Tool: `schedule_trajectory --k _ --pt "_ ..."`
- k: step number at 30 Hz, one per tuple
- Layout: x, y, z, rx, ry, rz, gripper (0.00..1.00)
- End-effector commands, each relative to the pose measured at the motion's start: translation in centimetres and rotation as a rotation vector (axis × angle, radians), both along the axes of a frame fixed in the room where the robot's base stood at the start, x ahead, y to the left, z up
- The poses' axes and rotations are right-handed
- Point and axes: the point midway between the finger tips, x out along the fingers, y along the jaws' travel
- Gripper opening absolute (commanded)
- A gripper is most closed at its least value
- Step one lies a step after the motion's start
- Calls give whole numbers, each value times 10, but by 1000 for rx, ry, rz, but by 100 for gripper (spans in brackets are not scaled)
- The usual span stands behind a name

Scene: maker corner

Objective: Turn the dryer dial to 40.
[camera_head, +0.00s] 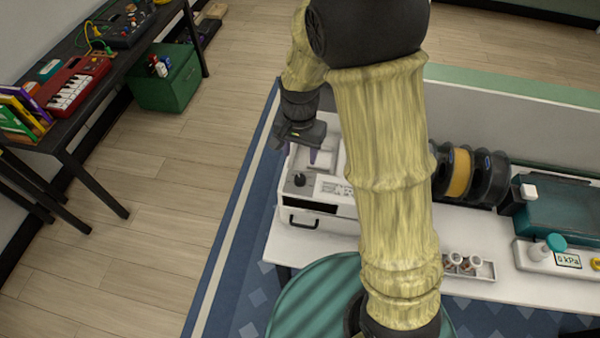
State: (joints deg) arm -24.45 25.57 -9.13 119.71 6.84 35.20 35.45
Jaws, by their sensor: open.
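The dryer (318,212) looks to be the white box at the left end of the white bench, with a dark slot and a black handle on its front. A black dial (300,180) sits on its top near the left front corner, beside a small printed label (336,190). The dial's pointer and the label's numbers are too small to read. My gripper (299,153) is open and empty. It points down over the back left part of the dryer, behind the dial in the picture and apart from it. My arm hides the dryer's right side.
Several filament spools (459,173) stand on the bench right of my arm. Further right are a small tray of parts (478,268), a gauge unit (567,260) and a teal case (565,215). A dark table (113,72) with toys and a green bin (166,85) stand left. Floor between is clear.

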Motion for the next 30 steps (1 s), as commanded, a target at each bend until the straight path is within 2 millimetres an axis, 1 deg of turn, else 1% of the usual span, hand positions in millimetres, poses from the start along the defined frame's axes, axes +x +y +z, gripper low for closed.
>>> schedule_trajectory --k 1,9,15,18,23,30 --pt "-1 -1 -9 -3 6 -1 52" --pt "-1 -1 -55 -2 5 -1 52" --pt "-1 -1 -84 -1 4 -2 52" --pt "-1 -1 -95 -1 3 -2 52" --pt "0 0 -103 0 0 -1 52" --pt "0 0 -104 0 0 -1 52"
